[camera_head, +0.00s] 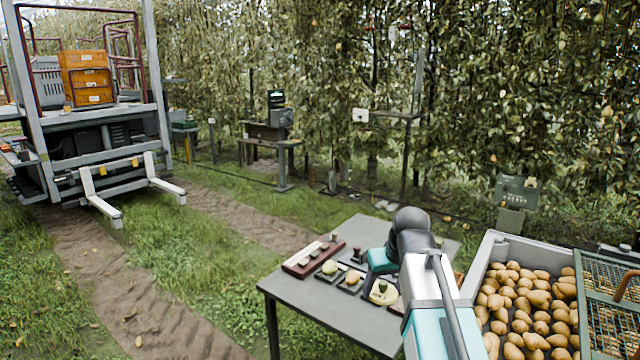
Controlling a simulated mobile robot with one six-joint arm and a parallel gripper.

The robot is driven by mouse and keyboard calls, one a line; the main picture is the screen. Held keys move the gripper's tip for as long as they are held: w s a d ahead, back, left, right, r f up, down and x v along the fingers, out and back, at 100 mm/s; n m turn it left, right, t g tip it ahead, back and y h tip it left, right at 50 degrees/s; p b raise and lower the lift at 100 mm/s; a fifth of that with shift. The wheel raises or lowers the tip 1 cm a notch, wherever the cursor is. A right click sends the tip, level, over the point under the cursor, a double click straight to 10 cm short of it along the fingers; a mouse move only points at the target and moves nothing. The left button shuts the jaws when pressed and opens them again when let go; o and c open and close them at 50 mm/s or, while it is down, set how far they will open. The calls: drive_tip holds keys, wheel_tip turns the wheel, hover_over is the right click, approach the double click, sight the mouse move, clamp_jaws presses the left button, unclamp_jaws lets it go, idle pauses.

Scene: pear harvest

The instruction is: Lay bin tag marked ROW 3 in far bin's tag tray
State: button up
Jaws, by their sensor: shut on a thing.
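My arm reaches over the grey table (300,290) from the lower right. My gripper (379,268) is low over the tabletop, beside the small trays, mostly hidden by my own wrist. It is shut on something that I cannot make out. I cannot read ROW 3 on any tag here. A grey bin (488,256) full of brownish-yellow pears stands right of the table. I cannot pick out a tag tray, nor tell which bin is the far one.
On the table are a dark red rack (313,257), a small stamp-like object (357,252) and several pears on dark pads. A green mesh panel (606,290) covers part of the bin's right side.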

sight(387, 301)
drive_tip(key=shift+d+m+h, duration=0.2)
drive_tip(key=shift+m+h, duration=0.3)
drive_tip(key=shift+m, duration=0.7)
drive_tip(key=shift+s, duration=1.9)
